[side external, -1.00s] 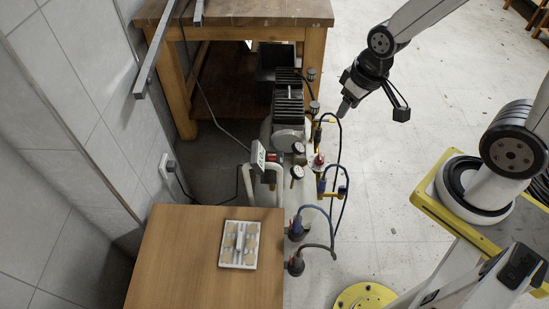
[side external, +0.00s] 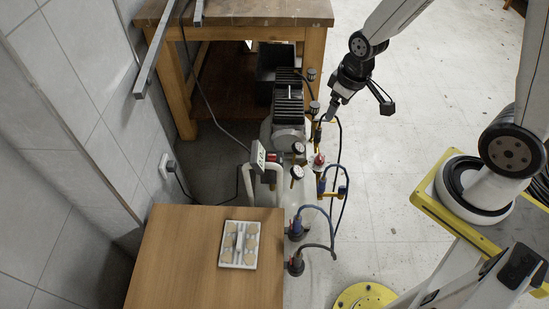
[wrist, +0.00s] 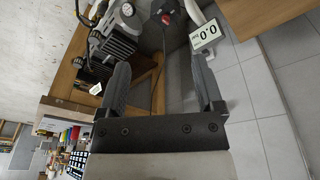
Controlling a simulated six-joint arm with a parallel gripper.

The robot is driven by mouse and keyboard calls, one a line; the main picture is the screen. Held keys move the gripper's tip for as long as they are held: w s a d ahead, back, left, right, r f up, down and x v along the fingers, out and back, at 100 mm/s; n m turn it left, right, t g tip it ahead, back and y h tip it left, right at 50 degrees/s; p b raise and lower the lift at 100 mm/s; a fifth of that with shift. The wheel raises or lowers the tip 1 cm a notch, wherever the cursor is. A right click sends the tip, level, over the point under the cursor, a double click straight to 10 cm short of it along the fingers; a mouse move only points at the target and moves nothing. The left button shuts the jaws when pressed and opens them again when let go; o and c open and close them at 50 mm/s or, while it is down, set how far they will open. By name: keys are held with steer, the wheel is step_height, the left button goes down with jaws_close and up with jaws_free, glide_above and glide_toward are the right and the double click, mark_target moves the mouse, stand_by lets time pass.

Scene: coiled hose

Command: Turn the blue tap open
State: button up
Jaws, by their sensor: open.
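In the side external view a small blue part (side external: 321,186), which looks like the blue tap, sits on the brass fittings at the right of the compressor. Its exact handle position is too small to tell. My gripper (side external: 329,114) is above and behind it in the picture, near the compressor's right side and apart from the blue part. In the wrist view my gripper (wrist: 160,65) shows two dark fingers spread wide with nothing between them. I cannot make out the blue tap in the wrist view.
The compressor (side external: 288,97) has gauges, a red-topped fitting (side external: 319,160) and looping hoses (side external: 338,215). A digital display (side external: 258,156) stands left of them; it also shows in the wrist view (wrist: 205,35). A wooden table (side external: 190,255) is in front, a workbench (side external: 235,12) behind.

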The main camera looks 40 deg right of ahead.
steer(key=w+d+f+n, duration=0.2)
steer(key=w+d+f, duration=0.2)
steer(key=f, duration=0.4)
steer(key=n+g, duration=0.2)
steer(key=n, duration=0.3)
glide_above(344, 187)
steer(key=f, duration=2.7)
steer(key=shift+w+f, duration=0.25)
steer(key=shift+f, duration=0.15)
steer(key=shift+s+f+n, duration=0.2)
steer(key=shift+f+n, duration=0.1)
steer(key=shift+f, duration=0.05)
steer(key=shift+f, duration=0.2)
steer(key=shift+f, duration=3.7)
jaws_close()
